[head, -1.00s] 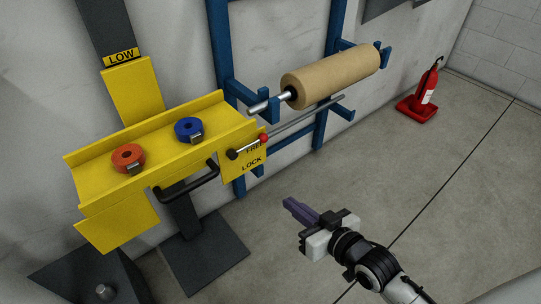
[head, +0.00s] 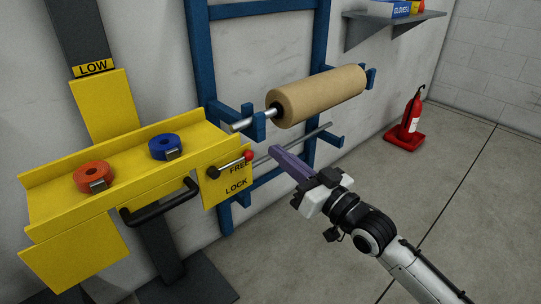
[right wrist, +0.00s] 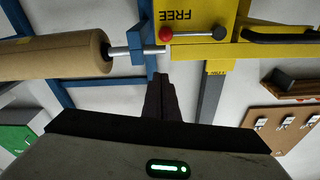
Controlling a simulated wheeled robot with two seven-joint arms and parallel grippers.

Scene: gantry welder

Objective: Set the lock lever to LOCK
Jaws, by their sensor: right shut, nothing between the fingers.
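The lock lever (head: 232,164) is a short grey bar on a yellow plate (head: 228,198), with a black pivot at its left and a red knob at its right end. It points right and slightly up, beside the word FREE; LOCK is printed lower down. It also shows in the right wrist view (right wrist: 192,34), upside down, at the top. My right gripper (head: 276,153) is shut and empty, its dark fingers to the right of the red knob and apart from it in the picture. It also shows in the right wrist view (right wrist: 160,80). My left gripper is not in view.
A yellow tray (head: 60,178) holds an orange roll (head: 95,175) and a blue roll (head: 164,147), with a black handle (head: 160,208) in front. A brown paper roll (head: 318,96) hangs on a blue rack (head: 205,62). A red extinguisher (head: 411,112) stands right; floor there is clear.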

